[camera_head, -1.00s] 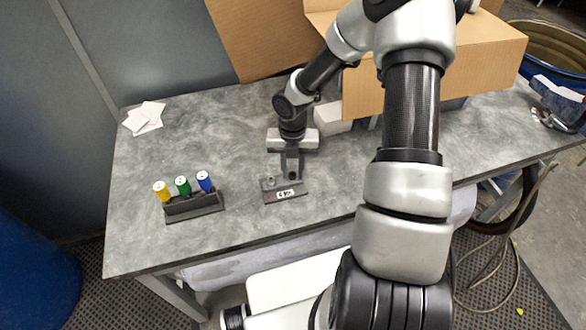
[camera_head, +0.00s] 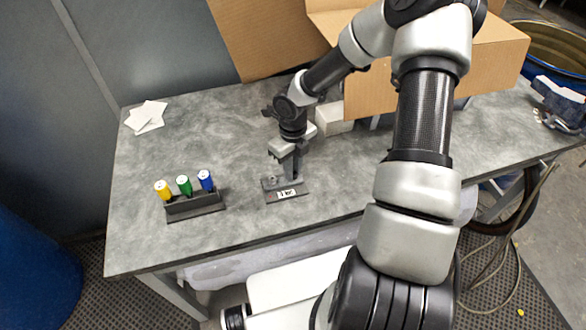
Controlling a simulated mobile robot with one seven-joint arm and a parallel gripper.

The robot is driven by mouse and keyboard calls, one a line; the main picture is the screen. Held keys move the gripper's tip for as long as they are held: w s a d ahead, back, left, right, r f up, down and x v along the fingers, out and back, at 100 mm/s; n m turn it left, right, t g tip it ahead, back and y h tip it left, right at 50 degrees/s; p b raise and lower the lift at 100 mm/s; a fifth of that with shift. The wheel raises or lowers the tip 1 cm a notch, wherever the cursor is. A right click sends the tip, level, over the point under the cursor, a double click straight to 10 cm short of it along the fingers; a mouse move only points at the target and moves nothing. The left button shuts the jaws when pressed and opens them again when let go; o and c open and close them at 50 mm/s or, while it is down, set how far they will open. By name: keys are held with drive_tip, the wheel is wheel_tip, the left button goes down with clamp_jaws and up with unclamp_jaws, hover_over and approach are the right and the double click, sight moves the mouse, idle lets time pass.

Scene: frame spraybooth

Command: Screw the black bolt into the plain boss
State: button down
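A small dark grey block (camera_head: 271,194) with a white label on its front lies on the grey table near its front edge. A small round boss shows at its left end (camera_head: 270,182). My gripper (camera_head: 287,177) points down over the right part of the block, with its fingertips close to the top. The fingers hide that part of the block. I cannot make out the black bolt; whether it is between the fingers is too small and dark to tell. I also cannot tell how far apart the fingers are.
A dark rack (camera_head: 195,206) left of the block holds yellow (camera_head: 162,190), green (camera_head: 184,186) and blue (camera_head: 206,181) capped pieces. White papers (camera_head: 147,117) lie at the back left. A cardboard box (camera_head: 440,85) and a pale block (camera_head: 334,119) stand behind right. The table's left-middle is clear.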

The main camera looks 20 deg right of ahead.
drive_tip(key=c, duration=1.6)
unclamp_jaws()
